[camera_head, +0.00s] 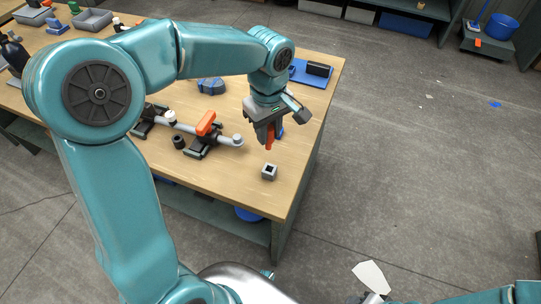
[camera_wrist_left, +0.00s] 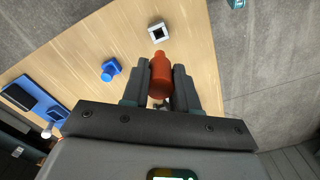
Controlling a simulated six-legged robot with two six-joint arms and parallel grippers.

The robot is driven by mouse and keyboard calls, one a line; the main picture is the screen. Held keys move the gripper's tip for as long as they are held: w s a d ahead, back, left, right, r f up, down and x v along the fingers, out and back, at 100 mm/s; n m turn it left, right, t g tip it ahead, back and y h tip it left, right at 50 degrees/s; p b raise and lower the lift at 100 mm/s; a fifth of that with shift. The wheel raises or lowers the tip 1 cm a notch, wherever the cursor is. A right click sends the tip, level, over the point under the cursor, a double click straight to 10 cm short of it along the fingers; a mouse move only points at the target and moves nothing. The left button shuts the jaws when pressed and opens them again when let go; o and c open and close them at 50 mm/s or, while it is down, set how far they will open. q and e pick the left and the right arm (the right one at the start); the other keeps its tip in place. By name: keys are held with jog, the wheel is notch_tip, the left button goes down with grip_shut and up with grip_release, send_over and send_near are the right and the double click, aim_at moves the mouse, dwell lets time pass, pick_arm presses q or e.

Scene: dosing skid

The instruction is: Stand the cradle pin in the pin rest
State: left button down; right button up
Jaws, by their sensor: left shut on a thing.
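The cradle pin (camera_head: 269,137) is orange-red and hangs roughly upright below my left gripper (camera_head: 267,130). In the left wrist view the pin (camera_wrist_left: 160,75) sits between the two dark fingers of the left gripper (camera_wrist_left: 160,85), which are shut on it. The pin rest (camera_head: 269,172) is a small grey square block with a dark square hole, standing near the table's right front part. It also shows in the left wrist view (camera_wrist_left: 158,32), just beyond the pin's tip. The pin is apart from the rest.
A pipe assembly with an orange handle (camera_head: 206,123) lies left of the gripper on the wooden table (camera_head: 230,195). A small black cylinder (camera_head: 179,142) stands beside it. A blue part (camera_wrist_left: 110,70) stands near the rest. A blue tray (camera_head: 312,78) lies at the back right.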

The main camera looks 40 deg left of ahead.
aim_at(269, 148)
pick_arm(q)
notch_tip(269, 148, down, 9)
jog(key=shift+w+f, duration=0.15)
jog(key=shift+b, duration=0.4)
jog(key=shift+f+b, duration=0.3)
jog(key=shift+f, duration=0.25)
jog(key=shift+b, duration=0.3)
jog(key=c, duration=0.9)
grip_release()
jog(key=shift+o, duration=0.2)
